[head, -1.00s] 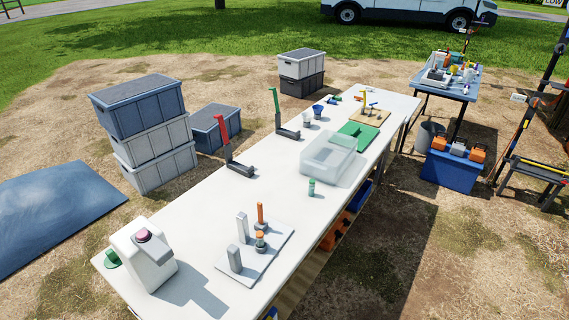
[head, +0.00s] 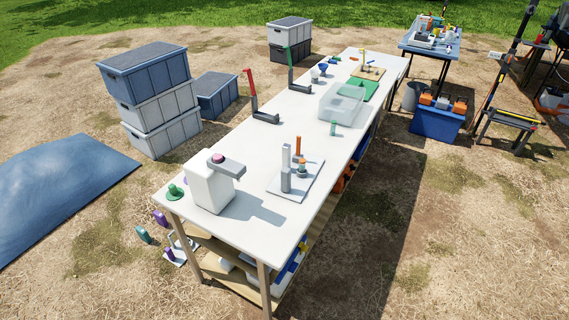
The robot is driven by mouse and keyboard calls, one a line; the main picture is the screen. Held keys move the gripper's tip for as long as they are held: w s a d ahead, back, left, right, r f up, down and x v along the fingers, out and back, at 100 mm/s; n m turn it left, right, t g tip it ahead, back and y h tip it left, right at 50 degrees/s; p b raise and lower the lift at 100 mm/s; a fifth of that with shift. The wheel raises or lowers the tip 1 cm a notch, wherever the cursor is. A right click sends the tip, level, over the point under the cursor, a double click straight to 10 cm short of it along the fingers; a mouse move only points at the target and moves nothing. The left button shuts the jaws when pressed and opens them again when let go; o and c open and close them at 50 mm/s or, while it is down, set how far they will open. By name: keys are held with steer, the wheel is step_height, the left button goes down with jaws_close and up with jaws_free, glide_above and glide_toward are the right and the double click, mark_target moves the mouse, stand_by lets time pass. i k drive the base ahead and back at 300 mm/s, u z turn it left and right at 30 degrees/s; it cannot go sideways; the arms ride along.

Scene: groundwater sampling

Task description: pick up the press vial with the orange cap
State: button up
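My gripper is not in view.
A white device with a pink knob (head: 218,158) stands at the table's near left. A clear bin (head: 341,103), a small green-capped vial (head: 333,128), a red-handled stand (head: 250,88) and a green-handled stand (head: 291,65) are farther back. The near right tabletop is clear.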

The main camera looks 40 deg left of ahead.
mark_target(302, 162)
steer(key=u, duration=0.05)
steer(key=k, duration=0.1)
steer(key=u, duration=1.05)
